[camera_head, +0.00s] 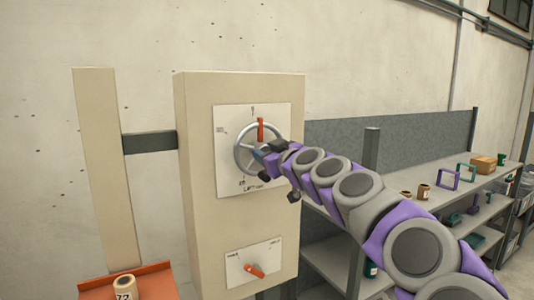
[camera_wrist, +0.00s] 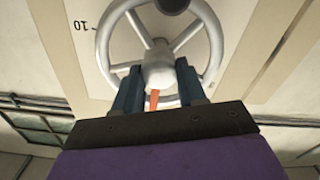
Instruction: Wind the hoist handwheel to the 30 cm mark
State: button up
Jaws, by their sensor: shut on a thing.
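The hoist handwheel is a silver spoked wheel (camera_head: 237,140) on a white plate (camera_head: 227,117) on the front of a beige cabinet (camera_head: 200,200). An orange pointer (camera_head: 260,129) stands up near its top; the wrist view shows the wheel (camera_wrist: 103,45) upside down, with a dark knob (camera_wrist: 172,5) on the rim. A "10" mark (camera_wrist: 87,26) is beside the wheel; other scale marks are too small to read or hidden. My gripper (camera_head: 262,150) is at the wheel's centre. In the wrist view its fingers (camera_wrist: 158,82) are shut on the silver hub (camera_wrist: 158,64).
A lower plate with an orange lever (camera_head: 255,269) is on the cabinet below the wheel. An orange tray (camera_head: 105,282) with a labelled cylinder (camera_head: 124,287) stands at lower left. A grey shelf (camera_head: 400,178) with jars and frames is on the right, behind my arm.

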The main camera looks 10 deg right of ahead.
jog(key=shift+f, duration=0.1)
grip_shut()
